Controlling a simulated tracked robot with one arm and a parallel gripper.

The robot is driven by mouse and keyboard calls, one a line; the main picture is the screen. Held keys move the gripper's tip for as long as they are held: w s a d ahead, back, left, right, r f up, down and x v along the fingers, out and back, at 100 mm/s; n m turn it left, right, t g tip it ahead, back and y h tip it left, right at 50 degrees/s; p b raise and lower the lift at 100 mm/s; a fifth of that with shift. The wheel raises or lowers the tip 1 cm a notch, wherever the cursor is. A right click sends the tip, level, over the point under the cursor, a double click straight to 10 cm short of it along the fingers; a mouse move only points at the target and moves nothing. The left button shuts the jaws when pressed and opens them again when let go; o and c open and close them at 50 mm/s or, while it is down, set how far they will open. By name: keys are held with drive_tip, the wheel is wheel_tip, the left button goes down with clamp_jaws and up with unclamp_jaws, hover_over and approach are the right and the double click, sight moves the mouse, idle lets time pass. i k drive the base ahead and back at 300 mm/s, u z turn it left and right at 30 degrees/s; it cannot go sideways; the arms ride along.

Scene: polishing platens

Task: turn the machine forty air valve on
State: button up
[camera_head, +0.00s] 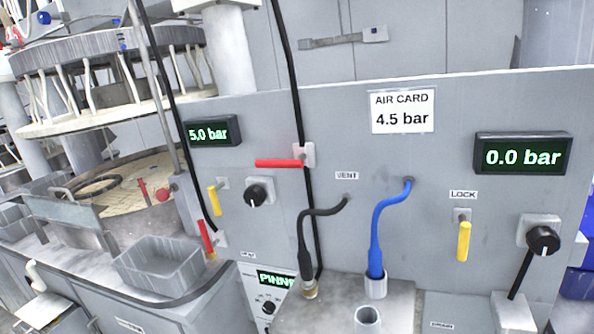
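No label in view reads machine forty, so I cannot tell which handle is its air valve. A red lever (279,163) lies level, pointing left from a pale fitting on a black hose that runs down the grey panel (420,160). A yellow handle (464,241) hangs straight down below the LOCK label (463,195). Another yellow handle (215,200) hangs down at the left. A second red handle (207,239) is tilted, lower left. The right display (522,156) reads 0.0 bar; the left display (211,131) reads 5.0 bar. My gripper is out of view.
An AIR CARD sign (402,111) reads 4.5 bar. Black knobs (257,194) (543,240) are on the panel. A blue hose (378,230) and a dark hose (305,245) stand in front of it. A grey bin (158,265) and the round platen machine are at left.

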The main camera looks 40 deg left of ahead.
sight(299, 162)
drive_tip(key=z, duration=1.45)
drive_tip(key=k, duration=0.95)
drive_tip(key=u, duration=1.6)
drive_tip(key=i, duration=1)
drive_tip(key=z, duration=0.1)
